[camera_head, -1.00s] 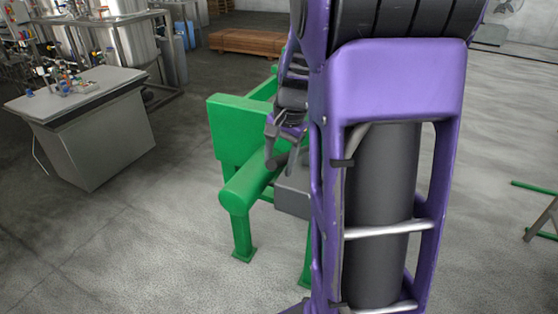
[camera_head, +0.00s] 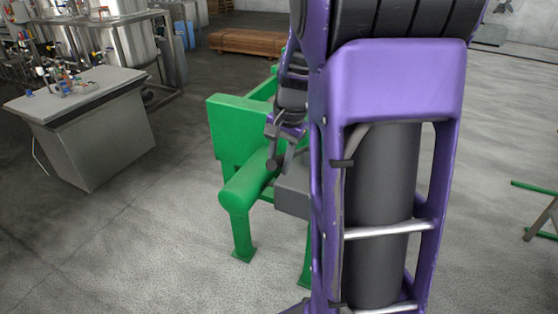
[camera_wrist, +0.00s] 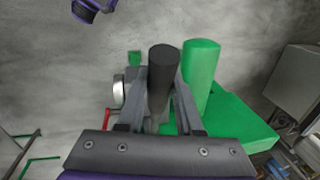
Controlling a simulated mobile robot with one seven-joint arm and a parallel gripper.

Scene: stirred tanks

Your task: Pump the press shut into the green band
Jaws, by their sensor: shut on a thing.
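The green press (camera_head: 235,132) stands on the floor in the middle of the head view, left of my arm. Its thick green cylinder (camera_head: 248,188) lies in front, with a grey box (camera_head: 292,193) beside it, partly hidden by my arm. In the wrist view the dark round pump handle (camera_wrist: 163,68) stands between my fingers, and the green cylinder (camera_wrist: 201,68) is to its right. My gripper (camera_head: 272,160) is shut on the handle. A silver round gauge-like part (camera_wrist: 118,92) shows edge-on, so no green band or needle is readable.
A grey cabinet (camera_head: 90,140) with fittings on top stands at left, with steel tanks (camera_head: 130,42) behind it. A wooden pallet (camera_head: 246,41) lies at the back. A red rod (camera_wrist: 113,124) shows left of the handle. Floor left of the press is clear.

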